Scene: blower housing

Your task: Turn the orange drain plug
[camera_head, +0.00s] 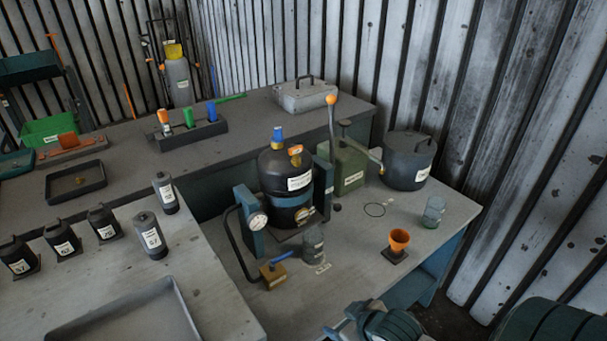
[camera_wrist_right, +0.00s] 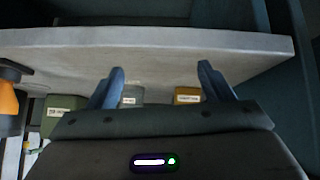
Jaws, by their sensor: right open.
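A dark vessel (camera_head: 283,175) stands on the grey workbench, with an orange cap (camera_head: 296,150) on its upper shoulder and a blue cap (camera_head: 277,134) beside it. A small orange-yellow part shows low on its front (camera_head: 303,213). I cannot tell which of these orange parts is the drain plug. My right gripper (camera_head: 350,320) is at the bottom of the head view, in front of the bench edge and apart from the vessel. In the right wrist view its two fingers (camera_wrist_right: 160,72) are spread with nothing between them. My left gripper is not in view.
A brass block with a blue lever (camera_head: 274,274), a grey canister (camera_head: 313,244), an orange cup (camera_head: 399,241) and a glass (camera_head: 433,212) stand on the bench. A green lever pump (camera_head: 348,168) and dark pot (camera_head: 408,161) stand behind. The bench edge (camera_wrist_right: 160,38) crosses the wrist view.

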